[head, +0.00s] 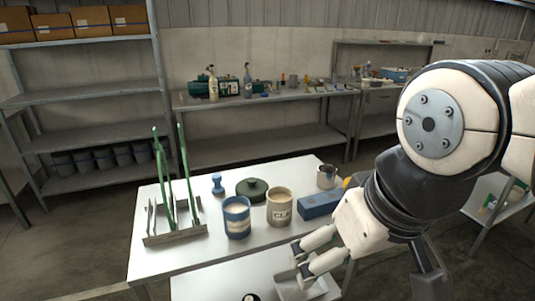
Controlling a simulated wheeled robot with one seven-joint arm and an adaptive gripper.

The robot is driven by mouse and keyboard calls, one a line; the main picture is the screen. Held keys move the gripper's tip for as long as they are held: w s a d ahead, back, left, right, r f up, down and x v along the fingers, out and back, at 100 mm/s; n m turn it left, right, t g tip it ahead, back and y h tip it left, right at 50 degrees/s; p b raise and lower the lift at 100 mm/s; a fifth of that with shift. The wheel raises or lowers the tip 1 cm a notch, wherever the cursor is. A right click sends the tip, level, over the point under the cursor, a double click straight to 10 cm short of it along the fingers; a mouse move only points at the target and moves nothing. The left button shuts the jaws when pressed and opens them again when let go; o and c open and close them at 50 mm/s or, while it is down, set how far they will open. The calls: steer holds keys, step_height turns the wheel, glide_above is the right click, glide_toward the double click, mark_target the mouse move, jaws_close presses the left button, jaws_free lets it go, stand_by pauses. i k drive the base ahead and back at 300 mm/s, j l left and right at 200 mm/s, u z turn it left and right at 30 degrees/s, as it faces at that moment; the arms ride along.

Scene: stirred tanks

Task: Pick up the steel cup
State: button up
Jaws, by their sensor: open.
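A small grey metallic cup (326,177), which looks like the steel cup, stands upright at the right rear of the white table (190,257). It is behind the blue box and close to my arm. My gripper (299,262) is at the front right of the table, with its two pale fingers apart and nothing between them. It is well nearer the camera than the cup and not touching it. My arm covers the area just right of the cup.
A blue box (320,204), a beige labelled can (280,209), a blue can (237,219), a green lidded object (252,187) and a small blue object (218,184) stand on the table. A rack (175,237) with tall green parts is at left. The front left is clear.

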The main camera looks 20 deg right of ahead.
mark_target(326, 174)
steer(key=z, duration=0.6)
steer(key=i+l+u, duration=0.3)
steer(key=l, duration=0.25)
steer(key=i+l+u, duration=0.15)
steer(key=i+l, duration=0.15)
steer(key=i+l+u, duration=0.15)
steer(key=l, duration=0.2)
steer(key=i+l+u, duration=0.15)
steer(key=l, duration=0.2)
steer(key=i+l+u, duration=0.15)
steer(key=l, duration=0.25)
steer(key=i+l+u, duration=0.15)
steer(key=l, duration=0.2)
steer(key=k, duration=0.05)
